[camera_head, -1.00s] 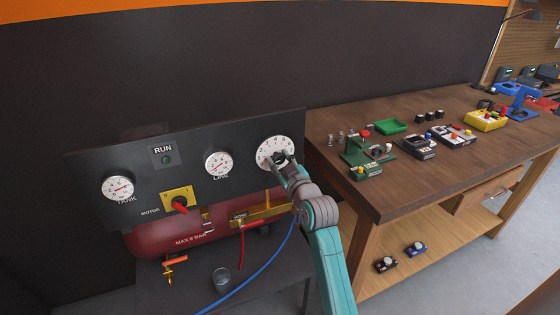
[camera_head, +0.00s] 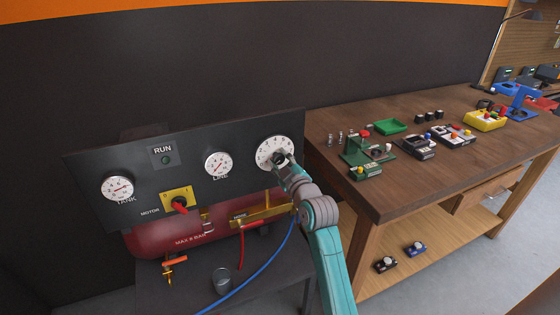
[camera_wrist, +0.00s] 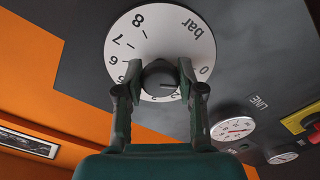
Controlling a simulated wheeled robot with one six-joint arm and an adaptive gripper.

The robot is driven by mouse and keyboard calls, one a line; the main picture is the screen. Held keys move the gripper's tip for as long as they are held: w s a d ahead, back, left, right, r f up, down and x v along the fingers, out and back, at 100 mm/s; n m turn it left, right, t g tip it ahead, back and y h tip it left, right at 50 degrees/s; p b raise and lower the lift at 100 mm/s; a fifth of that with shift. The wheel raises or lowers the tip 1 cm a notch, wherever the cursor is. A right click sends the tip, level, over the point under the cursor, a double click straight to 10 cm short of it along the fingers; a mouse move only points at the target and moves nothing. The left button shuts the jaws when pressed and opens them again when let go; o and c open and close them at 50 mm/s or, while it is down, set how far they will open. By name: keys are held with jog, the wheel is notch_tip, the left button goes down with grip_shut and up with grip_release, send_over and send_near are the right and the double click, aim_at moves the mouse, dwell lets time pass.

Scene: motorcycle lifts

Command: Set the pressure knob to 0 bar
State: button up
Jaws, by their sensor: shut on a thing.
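The pressure knob (camera_wrist: 160,76) is a dark round knob at the centre of a white dial marked in bar (camera_wrist: 118,50). In the wrist view the 8, 7 and 6 show at the upper left and the 0 at the right. A pale pointer line on the knob points right, near the 2 and short of the 0. My gripper (camera_wrist: 158,72) is shut on the knob, one finger on each side. The fingers hide part of the lower scale. In the head view the dial (camera_head: 269,146) is at the panel's right end, with my gripper (camera_head: 281,160) at its centre.
The dark panel (camera_head: 100,165) also carries the LINE gauge (camera_head: 218,164), TANK gauge (camera_head: 117,188), RUN lamp (camera_head: 166,160) and a red motor switch (camera_head: 180,205). A red tank (camera_head: 160,239) and blue hose (camera_head: 260,284) are below. A wooden workbench (camera_head: 400,195) stands to the right.

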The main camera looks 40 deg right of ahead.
jog(key=shift+f, duration=0.1)
jog(key=o, duration=1.2)
jog(key=shift+c, duration=0.2)
jog(key=v, duration=1.2)
jog(key=s+a+f+m+g+y, duration=0.1)
jog(key=s+a+f+m+y, duration=0.15)
jog(key=s+a+f, duration=1.3)
jog(key=s+a+m+y, duration=0.1)
jog(key=s+a, duration=0.2)
jog(key=s, duration=0.8)
jog(key=s+a+m+g+y, duration=0.1)
jog(key=s+a, duration=0.3)
jog(key=s, duration=0.7)
jog(key=shift+a+r+y, duration=0.25)
jog(key=shift+r+y, duration=0.05)
jog(key=shift+y, duration=0.25)
